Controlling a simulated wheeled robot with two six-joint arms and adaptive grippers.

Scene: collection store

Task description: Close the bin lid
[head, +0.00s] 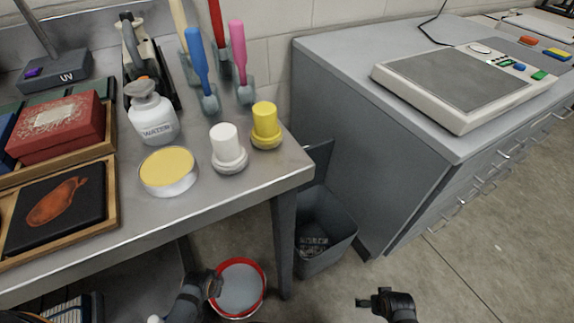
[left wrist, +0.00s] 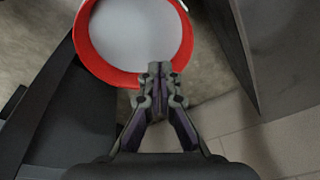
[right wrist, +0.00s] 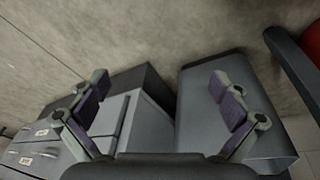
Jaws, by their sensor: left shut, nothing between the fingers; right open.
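The grey bin (head: 325,240) stands on the floor between the table leg and the grey cabinet. Its lid (head: 318,158) is up, tilted back at the rear of the bin, partly hidden by the table corner. Some dark items lie inside the bin. My left gripper (head: 214,285) is shut and empty beside the red-rimmed bucket, left of the bin. It also shows in the left wrist view (left wrist: 158,72), over the bucket's near rim. My right gripper (head: 368,303) is in front and right of the bin, apart from it. It is open and empty in the right wrist view (right wrist: 162,88).
The red-rimmed bucket (head: 240,288) stands on the floor left of the bin, past the table leg (head: 284,240). The steel table (head: 240,182) holds bottles, jars and trays. The grey cabinet (head: 375,150) with a scale (head: 440,80) bounds the bin's right. Front right floor is clear.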

